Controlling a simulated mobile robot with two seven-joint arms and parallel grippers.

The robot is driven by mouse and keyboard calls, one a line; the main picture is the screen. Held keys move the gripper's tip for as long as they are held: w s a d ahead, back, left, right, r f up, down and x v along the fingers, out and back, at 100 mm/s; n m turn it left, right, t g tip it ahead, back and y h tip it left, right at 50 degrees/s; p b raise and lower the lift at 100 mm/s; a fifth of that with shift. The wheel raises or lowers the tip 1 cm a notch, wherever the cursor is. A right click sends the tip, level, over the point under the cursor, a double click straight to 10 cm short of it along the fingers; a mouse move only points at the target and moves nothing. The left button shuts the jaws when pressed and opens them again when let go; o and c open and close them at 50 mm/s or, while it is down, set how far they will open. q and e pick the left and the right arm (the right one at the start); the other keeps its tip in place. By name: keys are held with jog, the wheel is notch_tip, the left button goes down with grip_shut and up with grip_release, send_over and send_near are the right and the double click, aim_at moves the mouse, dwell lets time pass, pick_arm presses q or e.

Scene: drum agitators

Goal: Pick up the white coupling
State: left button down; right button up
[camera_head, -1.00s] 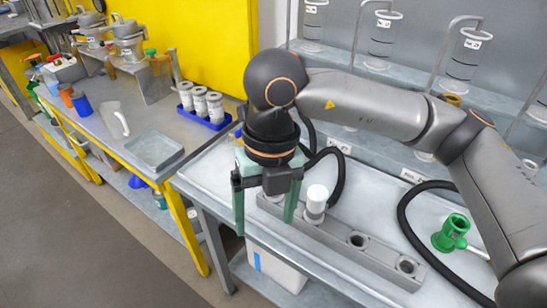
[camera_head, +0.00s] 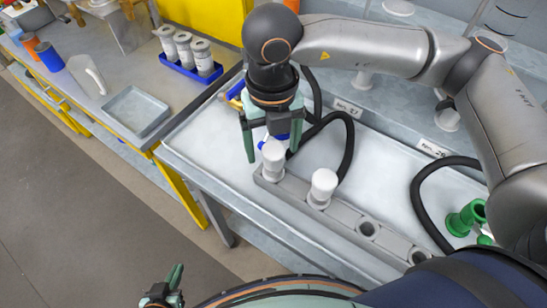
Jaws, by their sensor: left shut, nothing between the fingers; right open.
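Two white couplings stand upright in a long grey block on the bench: a left one (camera_head: 273,163) and a right one (camera_head: 322,189). The grey block (camera_head: 343,216) also has empty round holes towards its right end. My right gripper (camera_head: 271,148) points down at the left coupling, fingers apart on either side of its top in the picture. I cannot tell whether they touch it; nothing looks gripped. My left gripper (camera_head: 163,288) is shut and empty at the bottom left, over the floor, far from the couplings.
A green coupling (camera_head: 467,217) stands at the right, near a black hose (camera_head: 419,200). A blue tray (camera_head: 198,74) with several white-lidded jars and an empty grey tray (camera_head: 137,111) are on the left bench. The bench's front edge runs below the block.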

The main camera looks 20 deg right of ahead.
jog(key=shift+w+d+f+p, duration=0.1)
jog(key=shift+f+p, duration=0.15)
jog(key=shift+f, duration=1.3)
jog(key=shift+w+d+f+p, duration=0.1)
jog(key=shift+f+p, duration=0.1)
jog(key=shift+f, duration=1.35)
jog(key=shift+c, duration=0.3)
grip_shut()
